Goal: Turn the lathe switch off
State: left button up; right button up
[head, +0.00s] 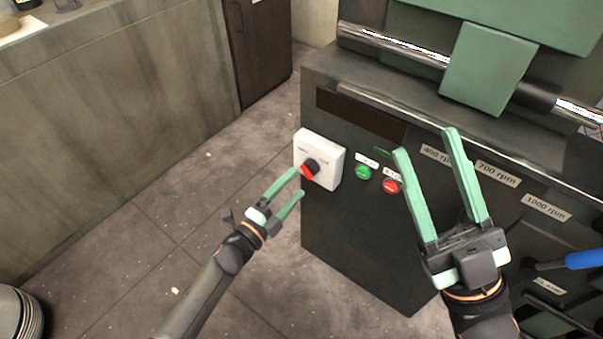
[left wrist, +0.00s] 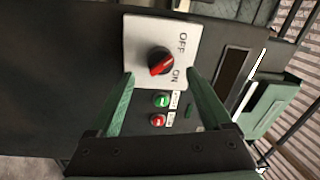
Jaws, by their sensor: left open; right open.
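The lathe switch is a white box (head: 329,155) on the left end of the lathe's dark front panel, with a black and red knob (head: 309,168). In the left wrist view the box (left wrist: 140,38) carries OFF and ON labels, and the knob (left wrist: 160,60) has its red bar slanted; I cannot tell which label it marks. My left gripper (head: 298,183) is open and empty, just in front of and below the knob, its fingers apart on either side in the wrist view. My right gripper (head: 425,143) is open and empty in front of the panel, right of the buttons.
A green button (head: 363,172) and a red button (head: 391,187) sit right of the switch. Rpm labels (head: 497,173) line the panel further right. A blue handle (head: 585,260) sticks out at the right edge. The floor (head: 190,210) left of the lathe is clear.

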pick_arm(q)
jog(key=p+v, duration=0.1)
jog(key=v, duration=0.6)
jog(key=shift+s+a, duration=0.25)
jog(key=shift+s, duration=0.05)
